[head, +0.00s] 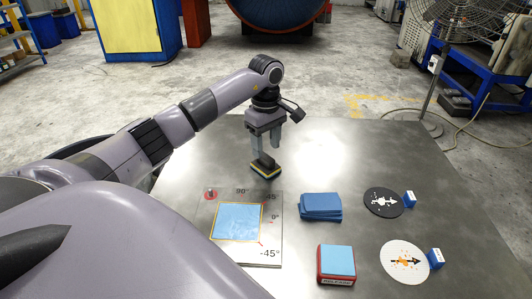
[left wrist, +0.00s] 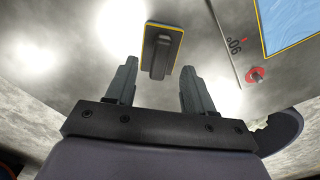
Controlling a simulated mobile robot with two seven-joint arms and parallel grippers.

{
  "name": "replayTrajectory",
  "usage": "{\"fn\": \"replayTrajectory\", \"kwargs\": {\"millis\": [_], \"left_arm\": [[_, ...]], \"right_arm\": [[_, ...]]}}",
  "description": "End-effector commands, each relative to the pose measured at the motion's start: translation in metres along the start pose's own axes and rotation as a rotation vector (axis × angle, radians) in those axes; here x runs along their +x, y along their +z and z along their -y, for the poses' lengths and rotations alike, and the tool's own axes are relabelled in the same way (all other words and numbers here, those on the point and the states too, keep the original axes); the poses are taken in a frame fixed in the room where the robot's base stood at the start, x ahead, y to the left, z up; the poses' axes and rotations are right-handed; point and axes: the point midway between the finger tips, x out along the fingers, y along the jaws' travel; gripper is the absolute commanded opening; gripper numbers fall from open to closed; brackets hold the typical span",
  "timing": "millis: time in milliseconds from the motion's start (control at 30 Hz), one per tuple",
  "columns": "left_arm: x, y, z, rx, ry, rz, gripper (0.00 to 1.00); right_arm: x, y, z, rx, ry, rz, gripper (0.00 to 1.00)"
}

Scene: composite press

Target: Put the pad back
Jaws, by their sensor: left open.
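The pad (head: 265,171) is a dark block with a yellow-edged base and a raised dark handle. It rests on the metal table just behind the angle board. My left gripper (head: 266,152) is right above it, pointing down with its fingers apart. In the left wrist view the pad (left wrist: 163,38) lies just past the open fingertips (left wrist: 159,68), with its handle roughly in line with the gap between them. I cannot tell whether the fingers touch the handle. My right gripper is not in view.
The angle board (head: 270,237) holds a blue sheet (head: 238,220) in a yellow outline, with a red knob (head: 211,193) at its corner. Right of it are stacked blue sheets (head: 320,206), a red release box (head: 336,263), a black disc (head: 383,202) and a white disc (head: 404,260). The table's back right is clear.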

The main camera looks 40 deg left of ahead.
Motion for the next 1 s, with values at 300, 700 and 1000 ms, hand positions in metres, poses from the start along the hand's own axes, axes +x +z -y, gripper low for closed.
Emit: {"fn": "replayTrajectory", "kwargs": {"millis": [300, 700, 1000], "left_arm": [[-0.065, 0.0, 0.0, -0.001, 0.002, 0.0, 0.53], [-0.078, 0.0, 0.0, 0.0, -0.002, 0.0, 0.53], [-0.078, 0.0, 0.0, 0.0, -0.001, 0.0, 0.53]], "right_arm": [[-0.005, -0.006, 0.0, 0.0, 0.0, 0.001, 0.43], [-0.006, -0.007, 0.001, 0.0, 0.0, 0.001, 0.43], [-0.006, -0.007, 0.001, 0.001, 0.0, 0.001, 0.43]]}}
